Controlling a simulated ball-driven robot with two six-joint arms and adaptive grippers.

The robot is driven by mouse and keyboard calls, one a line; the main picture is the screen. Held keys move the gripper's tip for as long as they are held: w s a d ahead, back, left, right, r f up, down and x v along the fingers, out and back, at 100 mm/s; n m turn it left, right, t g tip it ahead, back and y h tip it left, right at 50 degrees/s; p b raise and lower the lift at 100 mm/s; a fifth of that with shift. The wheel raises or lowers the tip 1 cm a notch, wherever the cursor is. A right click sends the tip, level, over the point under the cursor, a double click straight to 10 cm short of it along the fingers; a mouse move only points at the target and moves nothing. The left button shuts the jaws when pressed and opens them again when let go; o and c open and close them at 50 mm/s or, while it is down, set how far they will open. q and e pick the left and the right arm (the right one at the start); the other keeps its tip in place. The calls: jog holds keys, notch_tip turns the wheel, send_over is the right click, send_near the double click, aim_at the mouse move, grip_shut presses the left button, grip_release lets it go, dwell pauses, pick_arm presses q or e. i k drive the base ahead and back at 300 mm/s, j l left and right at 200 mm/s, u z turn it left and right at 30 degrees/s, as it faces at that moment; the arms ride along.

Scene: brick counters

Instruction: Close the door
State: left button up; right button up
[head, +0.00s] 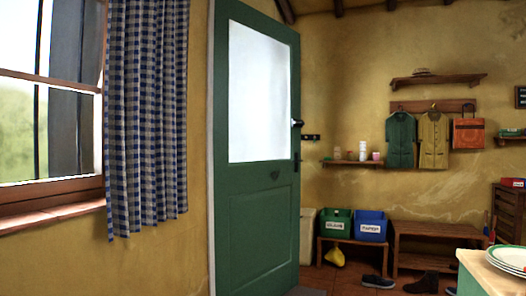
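The green door (255,210) stands left of the middle in the head view, with a large bright glass pane (257,95) in its upper half. A pale frame strip (211,150) runs along its left side. A dark handle (297,123) sits at its right edge, with a dark lock fitting (297,162) below. This edge stands in front of the yellow back wall, and no frame shows beside it. The door looks open, but the opening itself is hidden and I cannot tell how wide it is. Neither of my grippers is in view.
A window (50,100) with a checked curtain (147,110) is at left. Beyond the door are a bench with green (337,223) and blue (371,226) bins, another bench (437,246), and shoes (378,281) on the floor. A counter with plates (508,258) stands at lower right.

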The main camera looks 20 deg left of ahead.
aim_at(258, 204)
jog(key=i+j, duration=0.25)
jog(key=i, duration=0.2)
jog(key=i+j, duration=0.25)
jog(key=i, duration=0.2)
jog(key=i+u, duration=0.15)
jog(key=i, duration=0.7)
jog(key=i+u, duration=0.2)
jog(key=i, duration=0.6)
jog(key=i+l+u, duration=0.15)
jog(key=i, duration=0.7)
